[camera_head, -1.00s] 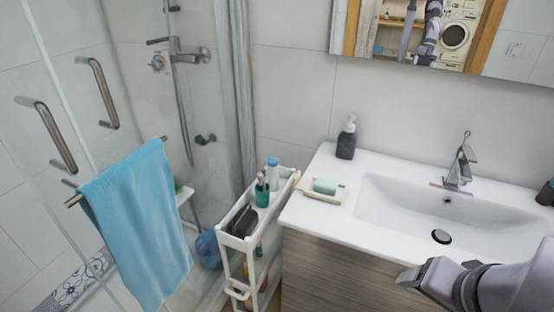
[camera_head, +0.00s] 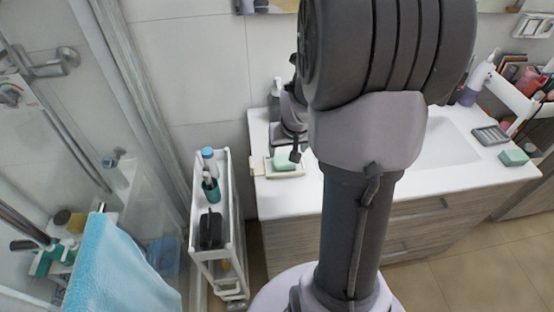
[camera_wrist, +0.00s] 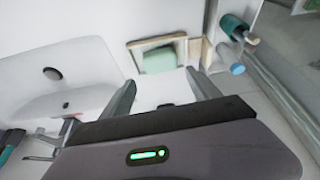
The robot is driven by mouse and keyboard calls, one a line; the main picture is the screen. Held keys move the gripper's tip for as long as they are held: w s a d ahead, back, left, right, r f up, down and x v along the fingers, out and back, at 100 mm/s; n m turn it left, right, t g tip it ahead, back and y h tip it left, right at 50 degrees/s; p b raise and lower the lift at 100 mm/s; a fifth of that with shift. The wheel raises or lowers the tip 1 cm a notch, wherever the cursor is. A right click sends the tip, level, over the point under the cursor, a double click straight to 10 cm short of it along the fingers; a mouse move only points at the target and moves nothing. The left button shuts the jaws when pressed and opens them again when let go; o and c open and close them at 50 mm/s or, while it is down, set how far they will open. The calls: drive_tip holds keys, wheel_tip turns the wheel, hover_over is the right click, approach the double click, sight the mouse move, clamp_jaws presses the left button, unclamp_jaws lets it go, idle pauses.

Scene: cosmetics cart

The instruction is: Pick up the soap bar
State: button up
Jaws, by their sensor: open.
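A pale green soap bar (camera_head: 284,163) lies on a cream dish (camera_head: 268,173) at the left end of the white sink counter. In the wrist view, the soap bar (camera_wrist: 159,61) lies inside the rim of the dish (camera_wrist: 136,43), ahead of my fingertips. My gripper (camera_wrist: 161,77) is open and empty, with its two fingers spread to either side of the soap bar's line. In the head view, my arm hides most of my gripper; a dark finger shows at the soap bar's right edge. I cannot tell whether it touches the soap.
A narrow white cart (camera_head: 192,237) stands left of the counter, holding a teal cup (camera_head: 211,189) and a blue-capped bottle (camera_head: 208,158). The basin (camera_wrist: 75,75) shows at left in the wrist view. A second green block (camera_head: 514,158) lies at the counter's right end.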

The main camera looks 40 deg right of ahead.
sight(284, 158)
drive_tip(key=b+x, duration=0.3)
drive_tip(key=x, duration=0.6)
drive_tip(key=shift+w+f, duration=0.25)
drive_tip(key=shift+f, duration=0.1)
drive_tip(key=shift+r, duration=0.15)
drive_tip(key=c, duration=1.1)
